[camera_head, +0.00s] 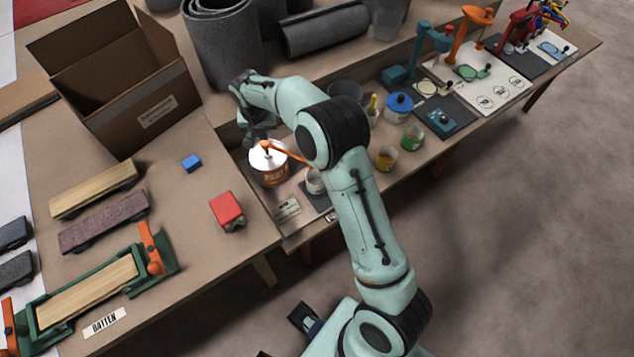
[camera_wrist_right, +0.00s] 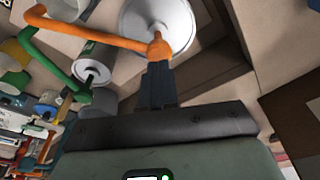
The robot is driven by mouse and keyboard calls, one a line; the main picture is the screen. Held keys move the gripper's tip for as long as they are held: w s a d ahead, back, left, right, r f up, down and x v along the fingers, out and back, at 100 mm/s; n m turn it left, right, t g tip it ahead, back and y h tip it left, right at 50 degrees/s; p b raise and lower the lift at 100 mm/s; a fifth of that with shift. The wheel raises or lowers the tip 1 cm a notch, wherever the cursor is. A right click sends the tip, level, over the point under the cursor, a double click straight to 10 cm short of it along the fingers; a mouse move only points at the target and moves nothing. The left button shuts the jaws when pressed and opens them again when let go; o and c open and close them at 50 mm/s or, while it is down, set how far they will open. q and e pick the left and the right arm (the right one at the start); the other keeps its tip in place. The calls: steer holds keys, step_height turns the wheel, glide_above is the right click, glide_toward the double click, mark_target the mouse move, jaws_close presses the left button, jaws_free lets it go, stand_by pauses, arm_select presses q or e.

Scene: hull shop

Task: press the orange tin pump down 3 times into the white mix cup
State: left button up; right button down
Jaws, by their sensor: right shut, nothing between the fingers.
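The orange tin (camera_head: 272,177) stands on the bench with a white lid. Its orange pump (camera_head: 287,152) rises from the lid, and the spout points right over the white mix cup (camera_head: 314,184). The cup is partly hidden by my right arm. My right gripper (camera_head: 259,138) is shut and empty, pointing down just at the pump's head. In the right wrist view the closed fingertips (camera_wrist_right: 158,66) are right at the orange pump head (camera_wrist_right: 159,47), over the white lid (camera_wrist_right: 172,14). I cannot tell whether they press it. My left gripper is not seen.
An open cardboard box (camera_head: 120,100) stands left.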

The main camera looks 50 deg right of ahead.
steer(key=shift+f, duration=0.25)
stand_by(0.4)
steer(key=shift+f+b, duration=0.8)
steer(key=shift+f, duration=0.4)
steer(key=shift+s, duration=0.1)
steer(key=shift+r+p, duration=0.9)
steer(key=shift+r, duration=0.45)
steer(key=shift+f, duration=0.1)
